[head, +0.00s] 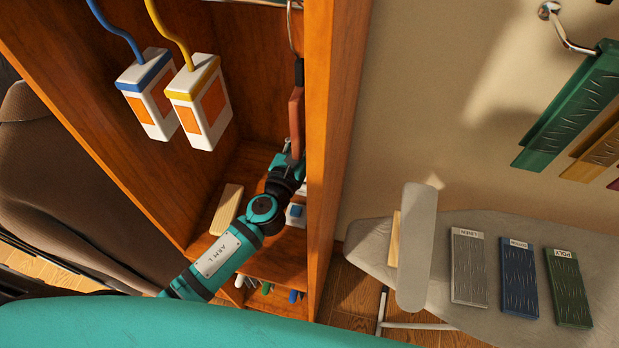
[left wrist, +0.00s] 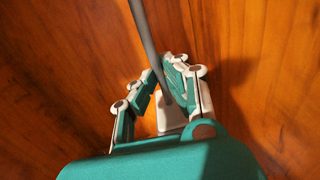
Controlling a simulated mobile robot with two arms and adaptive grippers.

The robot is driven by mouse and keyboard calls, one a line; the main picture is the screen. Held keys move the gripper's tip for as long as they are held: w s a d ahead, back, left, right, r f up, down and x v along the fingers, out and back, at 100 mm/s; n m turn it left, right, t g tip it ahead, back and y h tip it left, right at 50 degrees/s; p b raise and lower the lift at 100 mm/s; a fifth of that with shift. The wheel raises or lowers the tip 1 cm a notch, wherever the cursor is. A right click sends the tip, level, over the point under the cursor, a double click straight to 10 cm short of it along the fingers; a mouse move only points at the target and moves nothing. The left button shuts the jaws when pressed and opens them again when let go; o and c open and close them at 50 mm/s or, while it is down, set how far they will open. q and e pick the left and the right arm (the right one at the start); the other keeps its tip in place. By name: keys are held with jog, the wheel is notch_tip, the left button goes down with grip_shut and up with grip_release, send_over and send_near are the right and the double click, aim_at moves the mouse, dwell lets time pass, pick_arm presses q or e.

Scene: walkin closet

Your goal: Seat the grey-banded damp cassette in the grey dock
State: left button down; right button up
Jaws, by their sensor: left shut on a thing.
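My left gripper (head: 290,160) reaches into the wooden cabinet and is mostly hidden in the head view by my arm and the side panel. In the left wrist view my left gripper (left wrist: 164,88) has its fingers drawn in around a grey cord (left wrist: 146,38). A small white part (left wrist: 171,118) shows at the cord's lower end; I cannot tell whether it belongs to the grey-banded cassette. No grey band shows clearly. A small white unit with blue (head: 295,213) sits beside my forearm; I cannot make out the grey dock. My right gripper is out of view.
A blue-banded cassette (head: 143,107) and a yellow-banded cassette (head: 180,91) hang by cords at the left. The cabinet side panel (head: 337,110) stands close right of my arm. A wooden block (head: 227,208) lies on the shelf. An ironing board (head: 445,222) stands outside.

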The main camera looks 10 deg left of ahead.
pick_arm(q)
jog(key=shift+f+b, duration=1.9)
jog(key=shift+f, duration=0.05)
jog(key=c, duration=1.3)
grip_release()
jog(key=shift+c, duration=0.2)
jog(key=shift+f, duration=0.1)
jog(key=s+a, duration=0.1)
jog(key=s, duration=1.1)
jog(key=shift+a, duration=0.35)
